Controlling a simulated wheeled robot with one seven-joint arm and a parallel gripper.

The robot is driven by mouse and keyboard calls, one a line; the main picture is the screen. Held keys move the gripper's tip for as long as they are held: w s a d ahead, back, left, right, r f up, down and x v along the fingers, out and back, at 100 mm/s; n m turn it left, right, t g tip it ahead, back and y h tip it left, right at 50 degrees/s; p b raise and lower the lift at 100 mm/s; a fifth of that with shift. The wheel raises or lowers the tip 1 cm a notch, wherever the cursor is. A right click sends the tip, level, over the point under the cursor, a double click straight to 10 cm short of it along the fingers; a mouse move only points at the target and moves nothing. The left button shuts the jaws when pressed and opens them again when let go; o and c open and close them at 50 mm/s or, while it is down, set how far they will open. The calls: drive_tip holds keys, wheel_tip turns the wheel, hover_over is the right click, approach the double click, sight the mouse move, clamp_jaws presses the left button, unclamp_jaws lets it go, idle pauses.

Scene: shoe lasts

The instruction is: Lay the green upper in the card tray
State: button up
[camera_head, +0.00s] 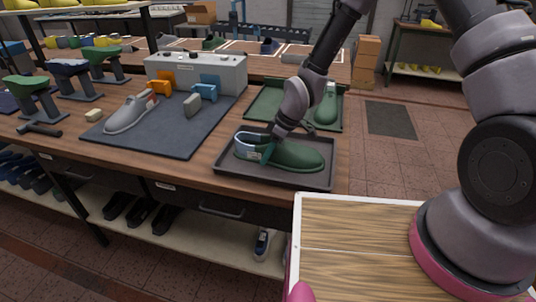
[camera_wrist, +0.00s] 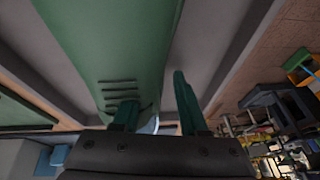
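A green upper (camera_head: 290,155) lies lengthwise in a dark, shallow tray (camera_head: 232,178) at the table's front edge. Its pale blue-grey opening is at the left end. In the wrist view the upper (camera_wrist: 115,40) fills the upper left, with the grey tray wall (camera_wrist: 235,50) to its right. My gripper (camera_head: 268,148) is down at the upper's opening end. In the wrist view my gripper's fingers (camera_wrist: 157,112) stand apart, one against or over the upper, the other clear of its side. I cannot tell which tray is of card.
Behind is a green tray (camera_head: 262,117) with another green shoe form (camera_head: 326,110). A grey shoe (camera_head: 131,113) and a grey block (camera_head: 193,105) lie on a dark mat (camera_head: 168,136). A control box (camera_head: 197,73) and stands are farther back.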

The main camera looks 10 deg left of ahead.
drive_tip(key=shift+r, duration=0.1)
drive_tip(key=v, duration=1)
drive_tip(key=shift+d+r, duration=0.2)
drive_tip(key=shift+r, duration=0.05)
drive_tip(key=shift+w+d+r, duration=0.1)
drive_tip(key=w+d+r+m+t+h, duration=0.3)
drive_tip(key=d+r+m, duration=0.5)
drive_tip(key=d+r, duration=0.95)
drive_tip(key=s+d+r+m+t, duration=0.4)
drive_tip(key=s+d+r+m, duration=0.7)
drive_tip(key=s+r, duration=0.3)
wheel_tip(320, 180, up, 2)
drive_tip(key=shift+s+d+t, duration=0.15)
drive_tip(key=shift+d+t, duration=0.05)
drive_tip(key=shift+t, duration=0.1)
